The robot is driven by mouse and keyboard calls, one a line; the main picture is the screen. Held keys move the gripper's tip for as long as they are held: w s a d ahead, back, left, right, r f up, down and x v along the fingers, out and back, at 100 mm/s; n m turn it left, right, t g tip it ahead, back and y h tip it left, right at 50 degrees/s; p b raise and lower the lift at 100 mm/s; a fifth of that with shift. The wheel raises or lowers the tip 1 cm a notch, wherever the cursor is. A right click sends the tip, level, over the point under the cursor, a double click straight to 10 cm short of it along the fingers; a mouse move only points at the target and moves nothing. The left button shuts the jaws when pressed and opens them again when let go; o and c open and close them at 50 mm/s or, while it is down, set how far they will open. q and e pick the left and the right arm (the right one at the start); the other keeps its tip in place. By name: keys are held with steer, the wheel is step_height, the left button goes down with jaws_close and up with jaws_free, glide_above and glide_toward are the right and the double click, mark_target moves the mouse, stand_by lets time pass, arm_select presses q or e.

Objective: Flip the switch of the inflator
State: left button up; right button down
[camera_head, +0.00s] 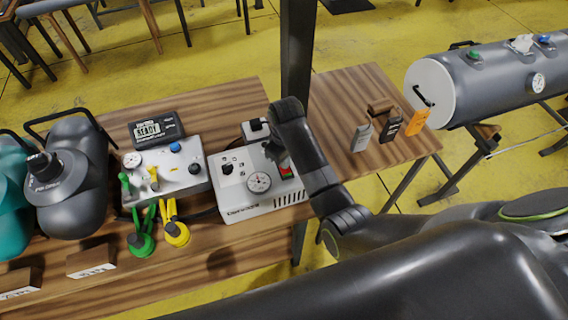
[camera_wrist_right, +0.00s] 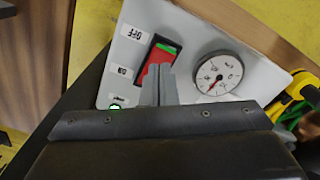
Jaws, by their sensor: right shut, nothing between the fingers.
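The inflator (camera_head: 236,197) is a white box with a round gauge (camera_head: 259,182) on its top panel, standing on the wooden table. Its red rocker switch (camera_head: 286,172) is partly hidden by my right gripper (camera_head: 279,155), which reaches down over it. In the right wrist view, the red switch (camera_wrist_right: 158,59) has a green strip at its OFF end. My shut, empty right gripper (camera_wrist_right: 160,85) is at the ON end, touching or very close; I cannot tell which. A small green light (camera_wrist_right: 115,107) shows beside the ON label. My left gripper is not in view.
A grey valve box (camera_head: 182,178) with yellow and green hoses and a READY display (camera_head: 156,129) stand left of the inflator. Grey (camera_head: 70,190) and teal boats are further left. A grey tank (camera_head: 480,85) lies beyond the table.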

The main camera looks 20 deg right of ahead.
steer(key=shift+s+f+b, duration=0.1)
steer(key=shift+f+b, duration=0.35)
steer(key=shift+f, duration=0.65)
stand_by(0.3)
step_height(320, 180, up, 2)
steer(key=shift+r+p, duration=0.2)
steer(key=shift+p, duration=1)
steer(key=shift+r, duration=2.35)
steer(key=shift+f, duration=0.1)
